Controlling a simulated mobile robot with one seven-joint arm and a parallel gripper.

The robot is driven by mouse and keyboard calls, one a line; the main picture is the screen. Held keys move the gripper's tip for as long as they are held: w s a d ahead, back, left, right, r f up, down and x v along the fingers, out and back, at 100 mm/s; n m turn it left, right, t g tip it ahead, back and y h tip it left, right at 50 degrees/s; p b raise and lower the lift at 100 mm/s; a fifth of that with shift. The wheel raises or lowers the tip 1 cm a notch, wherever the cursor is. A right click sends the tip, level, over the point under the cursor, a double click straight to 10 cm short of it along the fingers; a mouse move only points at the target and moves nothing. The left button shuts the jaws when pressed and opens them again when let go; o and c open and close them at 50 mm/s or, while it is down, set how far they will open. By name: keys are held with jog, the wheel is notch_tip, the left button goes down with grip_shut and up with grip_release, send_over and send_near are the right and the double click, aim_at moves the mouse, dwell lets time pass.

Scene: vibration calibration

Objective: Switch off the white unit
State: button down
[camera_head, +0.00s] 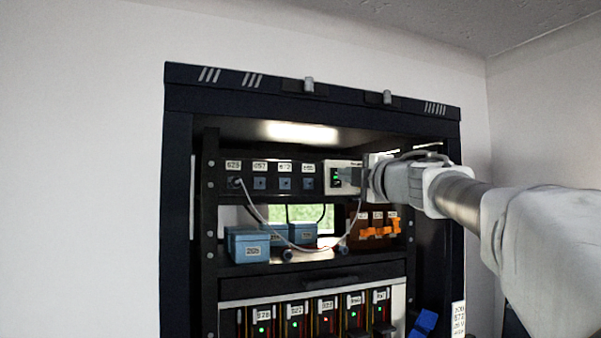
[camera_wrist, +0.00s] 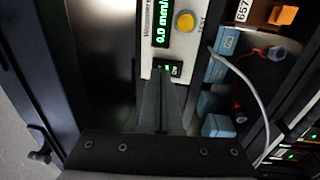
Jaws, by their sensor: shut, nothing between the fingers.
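The white unit (camera_head: 343,163) sits at the right end of the upper rack shelf, with a small green light on its face in the head view. In the wrist view the white unit (camera_wrist: 183,46) shows a green display (camera_wrist: 161,24) reading 0.0 mm/s and a round yellow button (camera_wrist: 185,21). A dark switch (camera_wrist: 174,68) with some green sits below the display. My gripper (camera_head: 352,177) is shut and empty, in front of the unit. In the wrist view the fingertips (camera_wrist: 161,74) are at the switch and partly cover it. I cannot tell whether they touch it.
A row of labelled sockets (camera_head: 272,183) is left of the unit, with a grey cable (camera_head: 252,207) hanging from it. Blue boxes (camera_head: 247,246) and orange parts (camera_head: 380,229) stand on the shelf below. Lower modules (camera_head: 310,320) show green and red lights. Dark rack posts frame both sides.

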jog(key=shift+w+a, duration=0.15)
jog(key=shift+w, duration=0.3)
jog(key=shift+r, duration=0.1)
jog(key=shift+a+r+p, duration=0.1)
jog(key=shift+r+p, duration=0.45)
jog(key=shift+p, duration=0.85)
jog(key=shift+r+p, duration=0.25)
jog(key=shift+p, duration=0.1)
jog(key=shift+f, duration=0.15)
jog(key=shift+s, duration=0.15)
